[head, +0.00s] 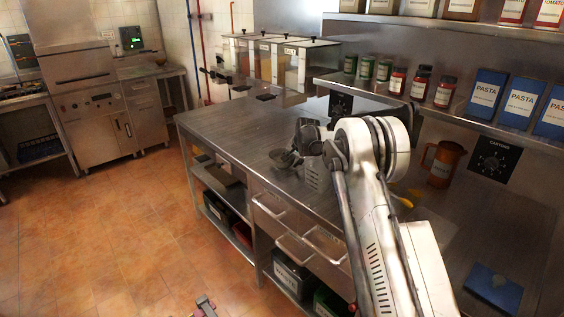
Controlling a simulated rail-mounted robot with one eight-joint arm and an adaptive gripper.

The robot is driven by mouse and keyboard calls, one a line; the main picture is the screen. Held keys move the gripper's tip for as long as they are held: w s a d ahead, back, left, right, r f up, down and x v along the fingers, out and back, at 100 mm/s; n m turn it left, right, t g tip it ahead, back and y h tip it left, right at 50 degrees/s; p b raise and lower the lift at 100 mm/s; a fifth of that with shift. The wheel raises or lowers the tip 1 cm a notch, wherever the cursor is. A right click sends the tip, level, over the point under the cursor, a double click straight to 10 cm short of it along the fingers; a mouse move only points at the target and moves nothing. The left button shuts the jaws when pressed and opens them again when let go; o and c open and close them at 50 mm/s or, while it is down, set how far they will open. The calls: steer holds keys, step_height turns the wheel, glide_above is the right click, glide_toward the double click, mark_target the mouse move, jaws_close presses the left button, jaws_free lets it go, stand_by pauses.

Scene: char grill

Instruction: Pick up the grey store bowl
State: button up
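A small grey bowl-like thing (284,158) is on the steel counter (232,128) near its middle; it looks like the grey store bowl. It is partly hidden at its right by my arm's end. My gripper (304,146) is just right of and above the bowl, at the end of my white arm. Its fingers are dark and small here, so I cannot tell whether they are open or shut, or whether they touch the bowl.
A clear jug-like container (314,176) stands close beside my arm. An orange-brown jug (442,163) and a blue item (494,286) are at the right. A shelf (400,104) with tins and pasta boxes runs along the back. The counter's left end is clear.

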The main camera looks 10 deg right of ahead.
jaws_close()
steer(key=shift+r, duration=0.15)
stand_by(0.4)
